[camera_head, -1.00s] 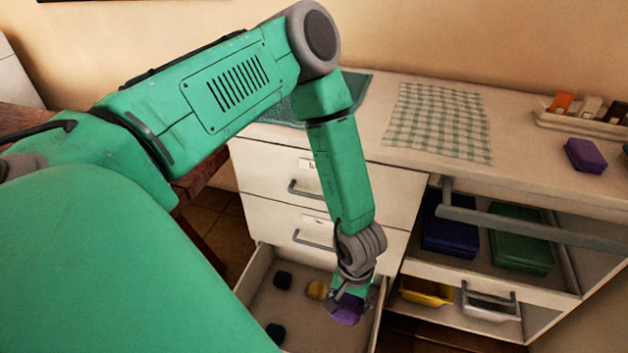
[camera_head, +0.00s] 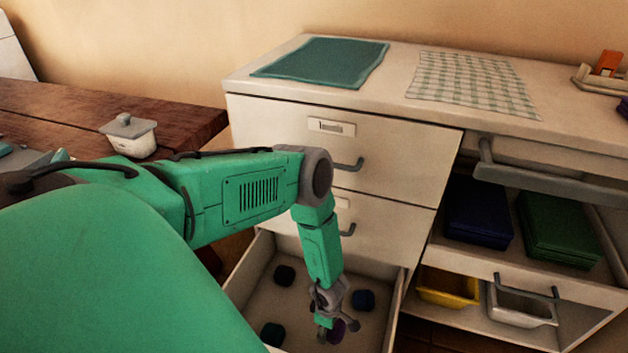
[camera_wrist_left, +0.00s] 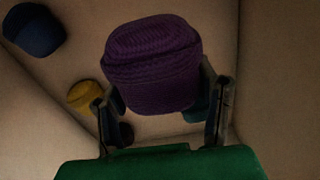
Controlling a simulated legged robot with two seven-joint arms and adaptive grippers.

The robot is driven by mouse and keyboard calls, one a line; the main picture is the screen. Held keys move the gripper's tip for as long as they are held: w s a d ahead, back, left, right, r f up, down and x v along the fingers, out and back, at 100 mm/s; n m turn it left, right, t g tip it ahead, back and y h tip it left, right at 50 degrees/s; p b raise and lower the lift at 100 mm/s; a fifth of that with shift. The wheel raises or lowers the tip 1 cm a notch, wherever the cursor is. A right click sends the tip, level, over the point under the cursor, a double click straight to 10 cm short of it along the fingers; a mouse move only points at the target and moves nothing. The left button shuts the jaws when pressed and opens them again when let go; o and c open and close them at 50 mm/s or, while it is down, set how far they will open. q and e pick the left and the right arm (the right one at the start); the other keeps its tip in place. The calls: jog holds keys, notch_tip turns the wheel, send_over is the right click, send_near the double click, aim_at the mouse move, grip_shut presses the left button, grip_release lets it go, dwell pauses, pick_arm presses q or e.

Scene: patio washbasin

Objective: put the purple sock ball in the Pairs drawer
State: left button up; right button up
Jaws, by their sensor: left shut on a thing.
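The purple sock ball (camera_head: 337,331) is in my left gripper (camera_head: 332,325), low inside the open bottom drawer (camera_head: 258,262). In the left wrist view the purple ball (camera_wrist_left: 152,62) sits between the two fingers of the left gripper (camera_wrist_left: 165,110), which is shut on it. I cannot tell whether the ball touches the drawer floor. The drawer's own label is not in sight. My right gripper is not in view.
Other sock balls lie in this drawer: a black one (camera_head: 284,275), a dark teal one (camera_head: 272,334), a blue one (camera_head: 363,300) and a yellow one (camera_wrist_left: 84,97). Two shut drawers stand above. Open shelves with folded cloths (camera_head: 560,231) are at right.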

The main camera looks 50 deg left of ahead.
pick_arm(q)
jog(key=n+b, duration=0.1)
jog(key=b, duration=0.4)
send_over(325, 346)
notch_tip(325, 346, down, 8)
jog(key=shift+r, duration=0.15)
notch_tip(325, 346, down, 4)
jog(key=b, duration=0.3)
jog(key=shift+c, duration=0.4)
jog(key=o, duration=1.2)
